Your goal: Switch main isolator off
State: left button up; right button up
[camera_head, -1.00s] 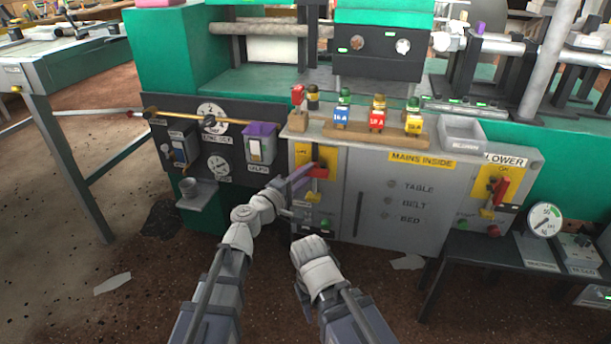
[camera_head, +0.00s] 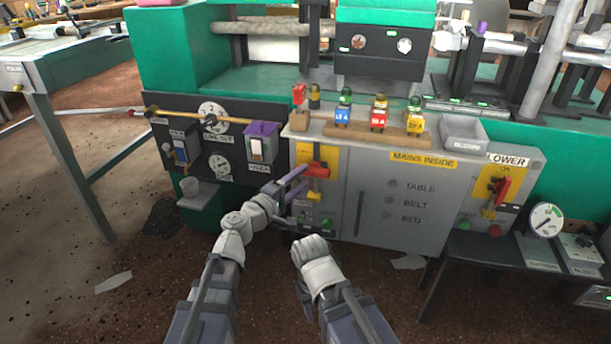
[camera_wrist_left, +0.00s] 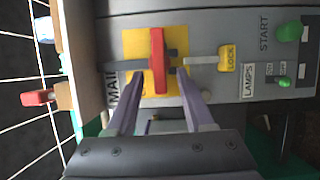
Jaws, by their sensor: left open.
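The main isolator's red handle (camera_head: 317,169) is on a yellow plate (camera_head: 303,152) at the left end of the grey cabinet. It lies roughly level. In the left wrist view the red handle (camera_wrist_left: 157,62) stands across the yellow plate (camera_wrist_left: 133,48), beside the partly hidden word MAIN. My left gripper (camera_head: 301,181) is open in front of the handle. In the left wrist view its purple fingers (camera_wrist_left: 160,76) are on either side of the handle, with gaps visible. A yellow LOCK tab (camera_wrist_left: 228,58) is below the handle. My right forearm shows, but its gripper fingers are hidden.
Green buttons, START (camera_wrist_left: 290,32) and LAMPS (camera_wrist_left: 284,82), are below the isolator. Coloured plugs stand on a wooden strip (camera_head: 350,131) on the cabinet top. A similar red-handled BLOWER switch (camera_head: 501,189) is at right. A small cup (camera_head: 190,187) stands on a ledge at left.

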pick_arm(q)
jog(key=v, duration=0.5)
jog(key=shift+d, duration=0.1)
